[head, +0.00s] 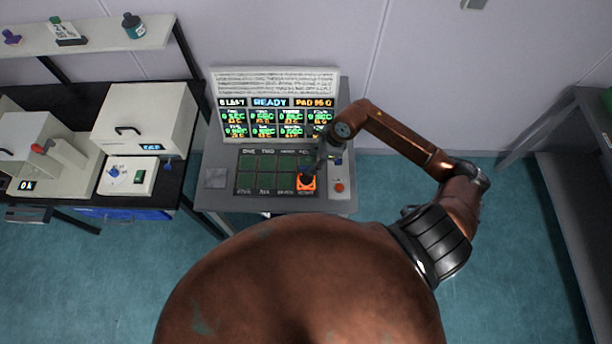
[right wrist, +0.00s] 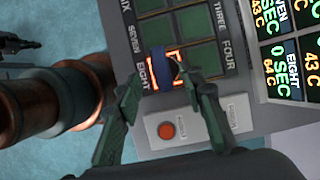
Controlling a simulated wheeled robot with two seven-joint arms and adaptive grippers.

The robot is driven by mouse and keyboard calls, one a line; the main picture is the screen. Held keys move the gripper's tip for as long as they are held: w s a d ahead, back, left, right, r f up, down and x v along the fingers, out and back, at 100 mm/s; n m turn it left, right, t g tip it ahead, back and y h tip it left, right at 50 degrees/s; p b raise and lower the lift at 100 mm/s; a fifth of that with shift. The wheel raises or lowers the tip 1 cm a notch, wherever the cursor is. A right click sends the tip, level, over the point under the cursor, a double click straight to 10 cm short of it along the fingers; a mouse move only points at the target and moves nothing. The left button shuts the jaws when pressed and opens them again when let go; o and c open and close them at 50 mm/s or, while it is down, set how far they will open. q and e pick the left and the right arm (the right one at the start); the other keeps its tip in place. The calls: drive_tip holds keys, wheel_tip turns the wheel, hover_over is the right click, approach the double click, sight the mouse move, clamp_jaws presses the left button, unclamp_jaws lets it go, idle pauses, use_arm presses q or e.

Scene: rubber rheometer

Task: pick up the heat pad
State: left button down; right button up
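An orange, glowing-edged square, which looks like the heat pad (head: 306,184), lies at the lower right cell of the dark green grid on the rheometer panel. In the right wrist view it shows at the cell marked EIGHT, with a dark blue upright part, the heat pad's handle or grip (right wrist: 157,66), across it. My right gripper (head: 308,172) is right over it. In the right wrist view its two fingers (right wrist: 165,82) are apart, one on each side of the cell, and contact is unclear.
The panel (head: 215,178) has a red button (head: 339,187) just right of the grid. A lit display (head: 270,120) stands behind. A bench (head: 100,185) with white machines is at the left, a dark shelf (head: 585,170) at the right. The floor between is clear.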

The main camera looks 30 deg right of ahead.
sight(308, 167)
drive_tip(key=p+x, duration=0.1)
drive_tip(key=x, duration=0.3)
drive_tip(key=shift+w+f, duration=0.1)
drive_tip(key=shift+f, duration=0.1)
drive_tip(key=shift+w+a+f, duration=0.1)
drive_tip(key=shift+f, duration=0.4)
drive_tip(key=shift+c, duration=0.7)
clamp_jaws()
drive_tip(key=shift+w+r, duration=0.1)
